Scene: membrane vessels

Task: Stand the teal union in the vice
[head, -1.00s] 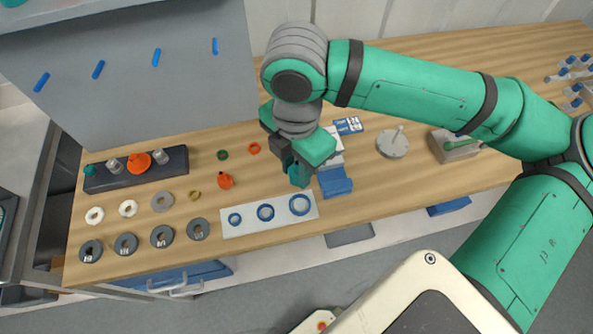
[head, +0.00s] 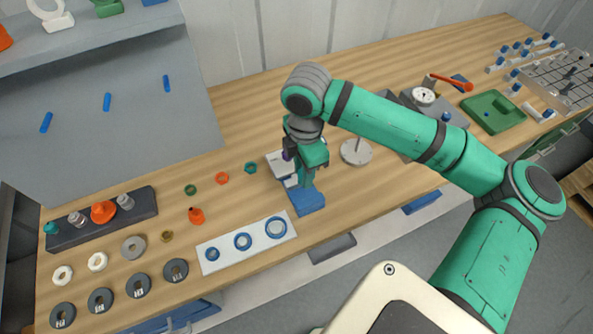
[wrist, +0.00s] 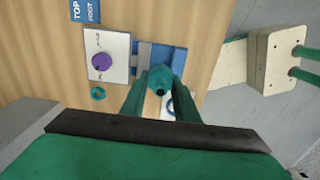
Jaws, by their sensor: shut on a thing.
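The teal union (wrist: 160,80) is between the fingers of my gripper (wrist: 159,92) in the wrist view, with its dark open end facing the camera. My gripper (head: 304,184) is shut on it. The blue vice (head: 309,203) sits near the front edge of the bench, directly below my gripper in the head view. In the wrist view the vice (wrist: 179,60) shows behind the union, with a grey jaw to the left. My fingers hide most of the union in the head view. I cannot tell whether the union touches the vice.
A white box with a purple knob (wrist: 102,60) stands beside the vice. A teal ring (head: 251,168) lies left of it. A white board with blue rings (head: 224,255) lies to the left, and a round grey base with a rod (head: 356,153) to the right.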

